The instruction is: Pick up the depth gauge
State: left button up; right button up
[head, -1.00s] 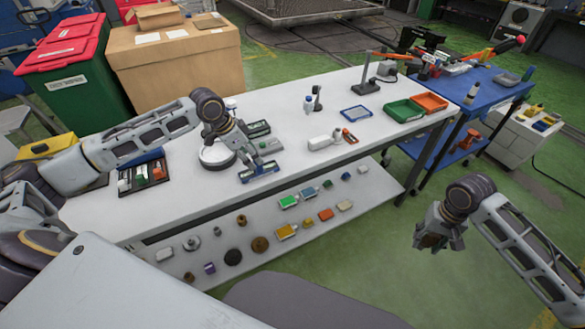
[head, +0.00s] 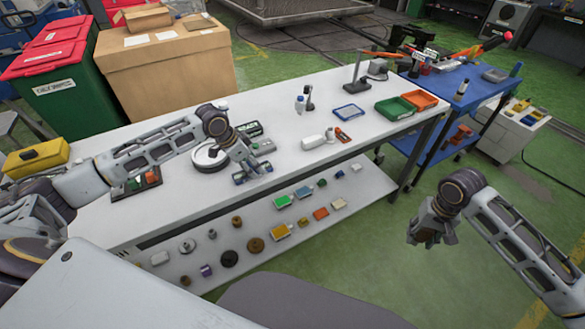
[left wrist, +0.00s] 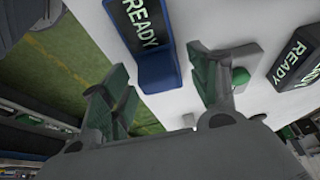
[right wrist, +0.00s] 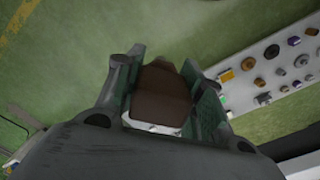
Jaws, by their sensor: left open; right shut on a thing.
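I cannot tell for certain which item is the depth gauge. A blue-bodied device with a dark READY screen (head: 252,176) lies near the table's front edge; in the left wrist view it (left wrist: 158,72) is just ahead of the fingers. My left gripper (head: 243,163) is open over the table beside it, fingers spread with nothing between them (left wrist: 160,98). A grey piece with a green knob (left wrist: 240,76) is by the right-hand fingertip. My right gripper (head: 430,236) is off the table, shut on a dark brown block (right wrist: 162,95) with a white lower part.
A second READY device (left wrist: 298,62) is close on the right. Green (head: 393,108) and orange (head: 420,99) bins stand farther right. A lower shelf (head: 340,190) holds several small parts.

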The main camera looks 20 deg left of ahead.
dwell(0.3)
pick_arm(q)
jog(key=c, duration=1.2)
jog(key=shift+r, duration=0.1)
jog(key=shift+r, duration=4.95)
jog(key=o, duration=0.4)
jog(key=shift+c, duration=1)
